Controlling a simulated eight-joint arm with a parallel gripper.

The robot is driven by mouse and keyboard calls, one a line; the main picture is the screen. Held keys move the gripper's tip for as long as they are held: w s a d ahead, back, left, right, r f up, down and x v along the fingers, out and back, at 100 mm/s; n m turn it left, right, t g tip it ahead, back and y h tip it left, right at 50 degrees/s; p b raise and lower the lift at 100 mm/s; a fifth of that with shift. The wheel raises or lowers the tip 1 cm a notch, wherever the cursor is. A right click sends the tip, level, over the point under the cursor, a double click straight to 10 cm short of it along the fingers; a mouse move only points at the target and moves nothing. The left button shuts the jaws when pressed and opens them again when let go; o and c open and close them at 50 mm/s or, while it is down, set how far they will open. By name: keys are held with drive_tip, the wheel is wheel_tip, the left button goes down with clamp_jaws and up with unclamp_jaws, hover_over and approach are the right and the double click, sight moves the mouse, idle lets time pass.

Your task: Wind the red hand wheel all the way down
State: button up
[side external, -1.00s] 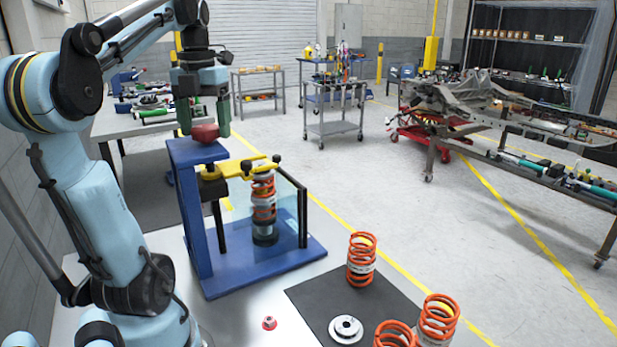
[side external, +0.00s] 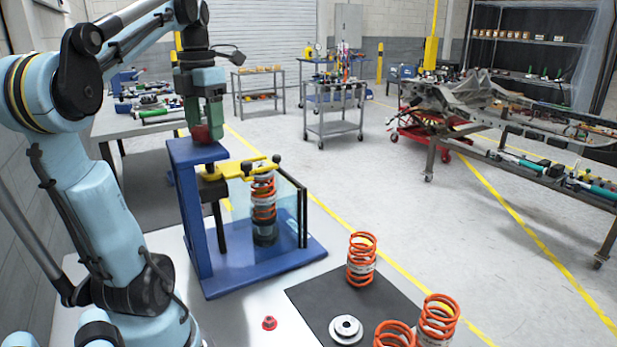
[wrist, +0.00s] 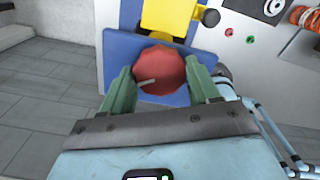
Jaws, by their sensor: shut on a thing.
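The red hand wheel (side external: 201,133) sits on top of the blue press frame (side external: 190,205). In the wrist view the wheel (wrist: 160,70) lies between the two green fingers of my gripper (wrist: 160,88). My gripper (side external: 207,134) points down over the wheel and is shut on it, hiding part of it in the side view. Below, a yellow clamp arm (side external: 240,167) sits over an orange spring unit (side external: 264,205), which stands upright inside the frame behind a clear shield.
A black mat (side external: 310,294) holds several orange springs (side external: 361,260) and a pale round disc (side external: 346,329). A small red part (side external: 269,323) lies on the bench. Carts and a vehicle chassis (side external: 470,100) stand farther back. The air around the press top is free.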

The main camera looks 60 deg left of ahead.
drive_tip(key=m, duration=1.2)
drive_tip(key=shift+m, duration=0.3)
